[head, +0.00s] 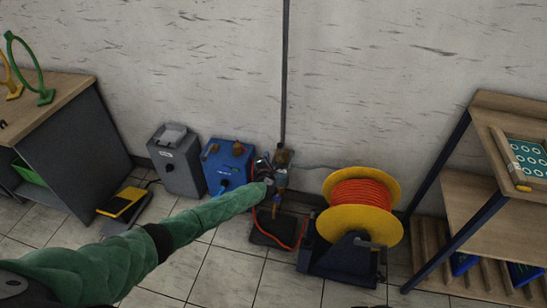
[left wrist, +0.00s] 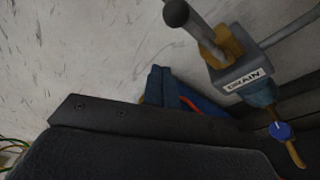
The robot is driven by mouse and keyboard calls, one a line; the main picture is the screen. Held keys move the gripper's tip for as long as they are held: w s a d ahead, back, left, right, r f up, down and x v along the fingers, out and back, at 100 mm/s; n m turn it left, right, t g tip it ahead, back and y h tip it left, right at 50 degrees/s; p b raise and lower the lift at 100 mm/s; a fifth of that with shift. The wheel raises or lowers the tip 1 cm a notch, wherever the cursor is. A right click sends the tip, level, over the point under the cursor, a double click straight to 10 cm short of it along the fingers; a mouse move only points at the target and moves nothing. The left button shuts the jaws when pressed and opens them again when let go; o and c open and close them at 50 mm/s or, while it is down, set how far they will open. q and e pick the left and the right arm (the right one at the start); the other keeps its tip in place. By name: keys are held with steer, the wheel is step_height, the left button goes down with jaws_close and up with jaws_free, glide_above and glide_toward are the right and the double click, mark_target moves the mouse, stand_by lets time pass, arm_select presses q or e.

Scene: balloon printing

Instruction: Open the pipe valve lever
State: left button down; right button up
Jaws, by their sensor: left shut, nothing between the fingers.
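In the left wrist view, a grey block labelled "DRAIN" (left wrist: 243,78) sits on the pipe. Below it are a small blue round part (left wrist: 282,131) and a yellow-orange piece (left wrist: 296,154); I cannot tell which is the lever. My left gripper (head: 267,174) is just left of the valve in the head view. In the left wrist view its fingertips (left wrist: 160,84) are shut and empty, apart from the labelled block. My right gripper is not in view.
A blue machine (head: 228,168) and a grey box (head: 178,165) stand left of the valve. A yellow reel with orange hose (head: 360,210) stands to the right.

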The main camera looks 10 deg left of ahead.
arm_select(q)
steer(key=f+v, duration=0.1)
steer(key=v, duration=0.7)
steer(key=shift+s+r, duration=0.3)
steer(key=shift+s, duration=0.1)
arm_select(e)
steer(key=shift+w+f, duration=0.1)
arm_select(q)
steer(key=shift+d, duration=0.1)
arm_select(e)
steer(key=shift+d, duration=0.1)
